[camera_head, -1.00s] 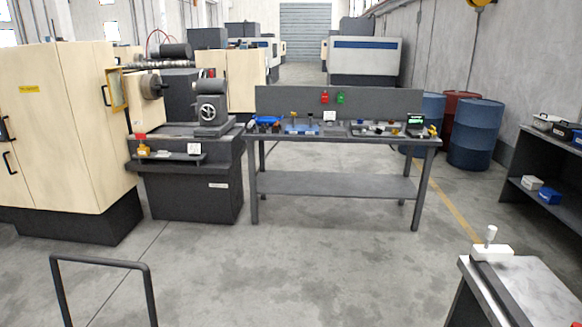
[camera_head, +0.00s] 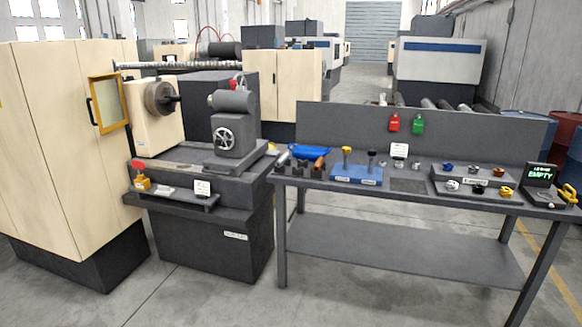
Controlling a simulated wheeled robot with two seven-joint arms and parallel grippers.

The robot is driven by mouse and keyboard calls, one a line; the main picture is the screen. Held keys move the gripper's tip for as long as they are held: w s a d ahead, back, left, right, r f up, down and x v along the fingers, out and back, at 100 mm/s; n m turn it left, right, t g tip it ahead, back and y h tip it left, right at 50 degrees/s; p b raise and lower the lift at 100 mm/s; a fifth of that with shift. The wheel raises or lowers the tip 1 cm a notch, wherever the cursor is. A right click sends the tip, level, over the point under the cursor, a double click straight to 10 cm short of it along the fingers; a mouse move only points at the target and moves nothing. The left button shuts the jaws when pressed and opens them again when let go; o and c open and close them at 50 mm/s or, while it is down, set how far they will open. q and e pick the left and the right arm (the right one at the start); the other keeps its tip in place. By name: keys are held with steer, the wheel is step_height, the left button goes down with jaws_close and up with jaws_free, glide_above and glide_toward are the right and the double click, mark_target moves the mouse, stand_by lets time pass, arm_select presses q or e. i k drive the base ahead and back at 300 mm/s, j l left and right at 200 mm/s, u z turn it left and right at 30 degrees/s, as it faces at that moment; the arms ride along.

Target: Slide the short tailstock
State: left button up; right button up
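The tailstock (camera_head: 233,125) is a dark grey block with a round barrel on top and a light spoked handwheel on its front. It sits on the right part of the lathe bed (camera_head: 180,165). A small red piece shows at the top of it. To its left, the chuck (camera_head: 160,97) sticks out of the cream headstock (camera_head: 143,115), with a clear gap between chuck and tailstock. Neither of my grippers shows in the head view.
A cream cabinet (camera_head: 70,150) stands left of the lathe. A workbench (camera_head: 400,262) stands close on the right, with small tools, a blue tray (camera_head: 357,175) and a display (camera_head: 540,174) reading EMPTY. A ledge with a yellow and red item (camera_head: 141,178) fronts the lathe. Floor in front is clear.

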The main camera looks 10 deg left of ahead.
mark_target(235, 109)
steer(key=i+j+u, duration=0.1)
steer(key=i+u, duration=0.35)
steer(key=i, duration=0.35)
steer(key=i+l+u, duration=0.1)
steer(key=i+u, duration=0.4)
steer(key=i, duration=0.25)
steer(key=i+j+z, duration=0.1)
steer(key=i, duration=0.35)
steer(key=i+j+z, duration=0.15)
steer(key=i, duration=0.25)
steer(key=i+j+z, duration=0.1)
steer(key=i, duration=0.35)
steer(key=i+j+z, duration=0.35)
steer(key=i+j, duration=0.25)
steer(key=j, duration=0.1)
